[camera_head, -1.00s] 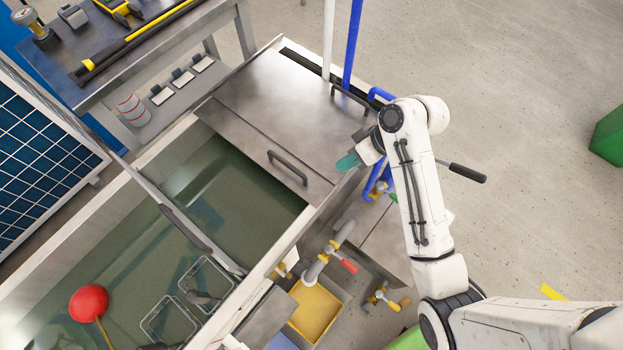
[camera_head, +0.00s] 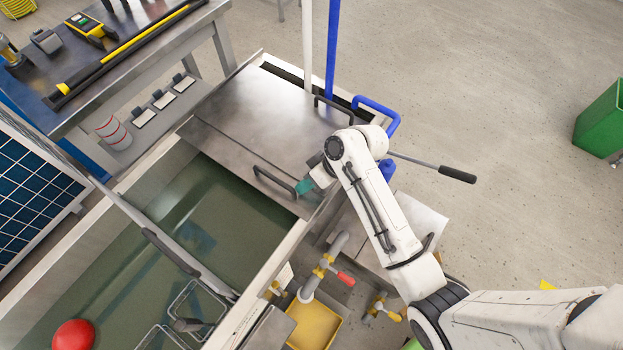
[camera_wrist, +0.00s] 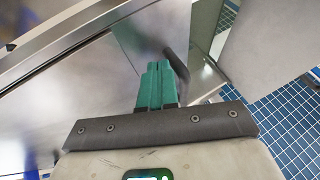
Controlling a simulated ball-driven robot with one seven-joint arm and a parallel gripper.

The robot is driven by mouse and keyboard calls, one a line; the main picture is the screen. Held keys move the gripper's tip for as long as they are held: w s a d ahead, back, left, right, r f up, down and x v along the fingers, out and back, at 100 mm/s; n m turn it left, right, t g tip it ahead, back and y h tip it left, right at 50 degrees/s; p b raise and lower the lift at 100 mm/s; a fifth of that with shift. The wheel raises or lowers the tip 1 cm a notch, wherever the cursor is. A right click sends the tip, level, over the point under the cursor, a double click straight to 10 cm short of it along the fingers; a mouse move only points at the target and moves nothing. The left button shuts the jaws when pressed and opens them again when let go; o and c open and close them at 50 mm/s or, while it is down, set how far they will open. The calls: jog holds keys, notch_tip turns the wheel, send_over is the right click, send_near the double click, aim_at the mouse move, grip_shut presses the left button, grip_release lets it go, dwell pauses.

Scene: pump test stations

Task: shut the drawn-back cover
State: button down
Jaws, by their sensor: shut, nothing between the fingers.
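The steel cover (camera_head: 228,155) lies at the far end of a long tank (camera_head: 268,288), drawn back so the greenish water (camera_head: 225,215) in front of it is open. A dark bar handle (camera_head: 272,181) stands on the cover near its front edge. My gripper (camera_head: 303,187) has teal fingers, shut and empty, at the handle's right end. In the wrist view the shut fingers (camera_wrist: 156,84) point over bare metal, with the dark handle (camera_wrist: 177,66) just beyond and to the right. I cannot tell whether they touch it.
A second handle (camera_head: 333,110) and blue and white upright pipes stand behind the cover. Yellow-fitted valves and a yellow tray (camera_head: 314,325) lie below the tank's right side. A red ball (camera_head: 73,335) and wire baskets are in the near tank. A tool bench (camera_head: 80,75) is at left.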

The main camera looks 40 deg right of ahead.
jog(key=shift+a, duration=0.1)
jog(key=s+a+p, duration=0.3)
jog(key=a, duration=0.7)
jog(key=s+a+p, duration=0.3)
jog(key=a+p, duration=0.1)
jog(key=a, duration=0.5)
jog(key=shift+s+a, duration=0.25)
jog(key=shift+a, duration=0.15)
jog(key=shift+a, duration=0.1)
jog(key=shift+r, duration=0.1)
